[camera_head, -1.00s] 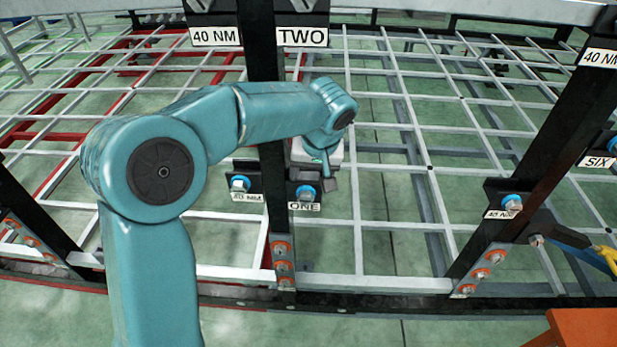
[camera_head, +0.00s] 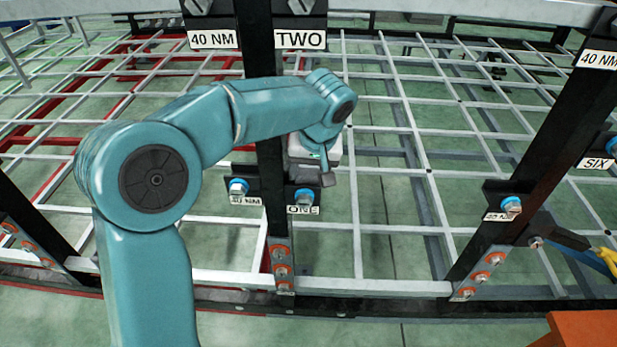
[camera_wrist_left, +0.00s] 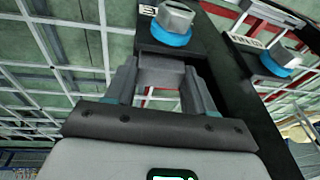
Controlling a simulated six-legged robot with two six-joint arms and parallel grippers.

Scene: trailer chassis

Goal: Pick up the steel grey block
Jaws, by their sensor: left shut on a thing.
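My left arm comes in from the left in the head view and reaches to the black post, with its left gripper (camera_head: 322,178) just right of the post and close to the ONE bolt. In the left wrist view the left gripper (camera_wrist_left: 158,88) is shut on the steel grey block (camera_wrist_left: 160,70), which sits between its fingertips. A bolt with a blue collar (camera_wrist_left: 173,30) on the black bracket is just beyond the block. The wrist hides much of the gripper in the head view. My right gripper is not in view.
The black post (camera_head: 258,100) carries the ONE label (camera_head: 303,210) and blue-collared bolts close to the gripper. Another black post (camera_head: 545,150) slants up at the right. A grid of pale bars (camera_head: 440,170) lies behind. An orange surface (camera_head: 585,328) is at the lower right corner.

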